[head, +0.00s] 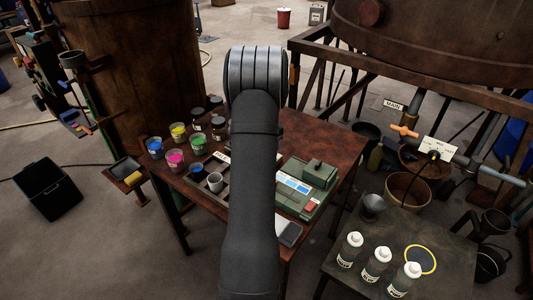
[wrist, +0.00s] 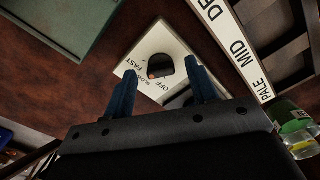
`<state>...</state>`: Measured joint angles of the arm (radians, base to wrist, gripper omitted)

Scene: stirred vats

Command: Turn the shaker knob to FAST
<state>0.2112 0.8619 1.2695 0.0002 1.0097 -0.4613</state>
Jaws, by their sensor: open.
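The shaker knob (wrist: 160,66) is black and sits on a white plate (wrist: 176,38) in the wrist view. The plate has FAST, SLOW and OFF lettering on it. A small orange mark on the knob's rim faces the lower left, nearest the small SLOW lettering. My gripper (wrist: 164,84) is open, with one blue finger to the lower left of the knob and the other to its right. I see no contact between fingers and knob. In the head view my arm hides the gripper and the knob.
A strip marked MID and PALE (wrist: 240,50) borders a dark tray right of the plate. A green device (head: 308,184) stands right of my arm on the rusty table (head: 330,138). Colour pots, including a pink one (head: 175,158), stand left. A green-topped container (wrist: 294,128) is near the right finger.

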